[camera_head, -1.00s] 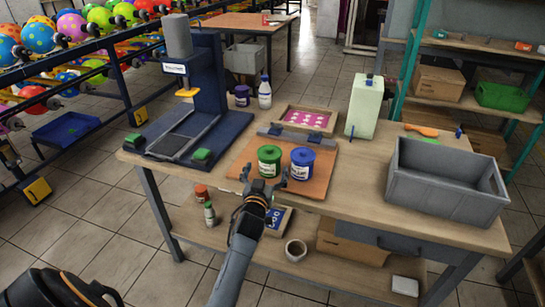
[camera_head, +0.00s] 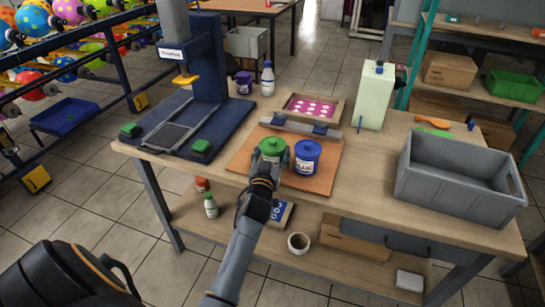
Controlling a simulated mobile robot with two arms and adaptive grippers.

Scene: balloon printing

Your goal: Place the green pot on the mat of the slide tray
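The green pot (camera_head: 271,147) stands at the left on an orange-brown board (camera_head: 241,160), beside a blue pot (camera_head: 307,157). My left gripper (camera_head: 272,163) is at the near side of the green pot and hides its lower front. One finger shows between the two pots; the other is hard to make out, so I cannot tell whether it grips. The blue press (camera_head: 208,65) stands on the table to the left. Its base carries a flat grey mat (camera_head: 168,137), which looks like the slide tray's mat and is bare. My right gripper is not in view.
A grey metal bar (camera_head: 300,126) and a framed pink sheet (camera_head: 314,106) lie behind the pots. A white bottle (camera_head: 268,79) and a purple jar (camera_head: 244,83) stand near the press. A grey crate (camera_head: 459,185) fills the table's right end. Green blocks (camera_head: 201,146) sit at the press base corners.

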